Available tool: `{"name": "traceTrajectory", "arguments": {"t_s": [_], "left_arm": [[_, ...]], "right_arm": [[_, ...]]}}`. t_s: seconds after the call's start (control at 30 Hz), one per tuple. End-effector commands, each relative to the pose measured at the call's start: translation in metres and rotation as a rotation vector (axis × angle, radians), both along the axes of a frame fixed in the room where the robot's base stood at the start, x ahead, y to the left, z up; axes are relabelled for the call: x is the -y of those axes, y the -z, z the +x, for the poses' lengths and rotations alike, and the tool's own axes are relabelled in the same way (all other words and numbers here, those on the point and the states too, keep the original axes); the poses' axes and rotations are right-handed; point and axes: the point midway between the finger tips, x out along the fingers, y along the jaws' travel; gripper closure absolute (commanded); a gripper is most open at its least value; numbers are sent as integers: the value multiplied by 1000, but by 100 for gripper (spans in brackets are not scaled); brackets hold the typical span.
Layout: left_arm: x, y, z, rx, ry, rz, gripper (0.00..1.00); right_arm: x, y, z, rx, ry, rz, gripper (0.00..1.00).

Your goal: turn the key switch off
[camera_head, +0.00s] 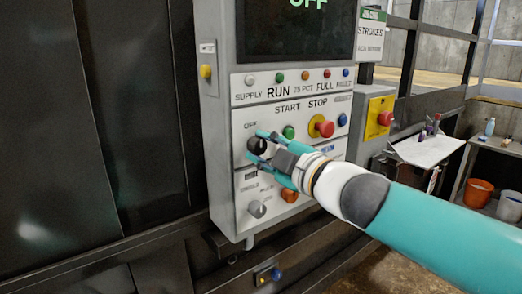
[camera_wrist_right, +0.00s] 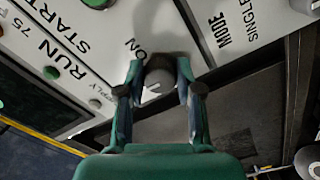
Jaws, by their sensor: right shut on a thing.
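The key switch (camera_head: 257,146) is a dark round knob on the grey control panel (camera_head: 222,150), in the head view left of the green start button. My right gripper (camera_head: 258,148) reaches in from the right with its fingers around the knob. In the right wrist view the gripper (camera_wrist_right: 158,85) is shut on the key switch (camera_wrist_right: 157,80), one finger on each side of its greyish face. The fingers hide part of the knob and its lettering in the head view. The screen above the panel reads "OFF". My left gripper is not in view.
A green button (camera_head: 289,132), a red stop button (camera_head: 326,128) on yellow and a blue button (camera_head: 343,120) sit close by. The grey mode knob (camera_head: 257,209) and an orange button (camera_head: 290,195) are below. A side table (camera_head: 425,152) stands at right.

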Motion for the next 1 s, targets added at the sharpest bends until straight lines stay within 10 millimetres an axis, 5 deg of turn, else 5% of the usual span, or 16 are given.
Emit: {"name": "traceTrajectory", "arguments": {"t_s": [0.57, 0.6, 0.7, 1.0], "left_arm": [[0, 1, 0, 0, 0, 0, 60], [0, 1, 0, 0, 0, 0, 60], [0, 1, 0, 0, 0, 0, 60], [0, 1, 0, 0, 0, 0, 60]], "right_arm": [[-3, 6, 0, 15, -4, -40, 100], [-3, 6, 0, 15, -4, -40, 60], [-3, 6, 0, 15, -4, -39, 44], [-1, 3, 0, 19, -2, -34, 40]]}}
